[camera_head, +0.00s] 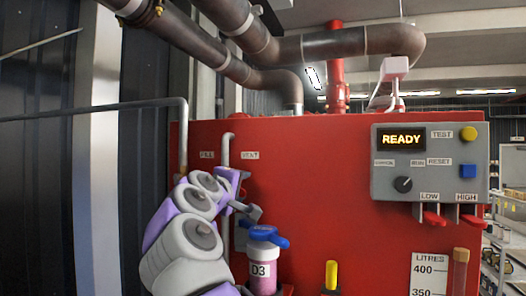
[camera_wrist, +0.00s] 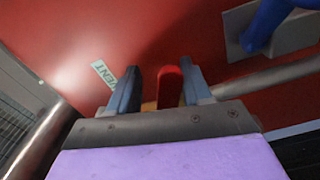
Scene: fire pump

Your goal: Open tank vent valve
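The red tank (camera_head: 330,170) carries a VENT label (camera_head: 250,155), which also shows in the wrist view (camera_wrist: 103,75). Beside the label, a vent pipe (camera_head: 226,150) runs down behind my arm. In the wrist view a red handle (camera_wrist: 168,88) stands between the fingers of my gripper (camera_wrist: 160,88). The fingers are apart, with a clear gap to the handle on the left and a narrower one on the right. In the head view my gripper (camera_head: 243,195) is below the VENT label, and the valve body is mostly hidden by it.
A D3 container (camera_head: 262,275) with a blue handle (camera_head: 266,236) is just below my gripper. A grey control panel (camera_head: 430,162) reading READY is at the right, with red levers beneath it. A yellow-topped part (camera_head: 331,275) and a litre gauge (camera_head: 424,277) are lower right.

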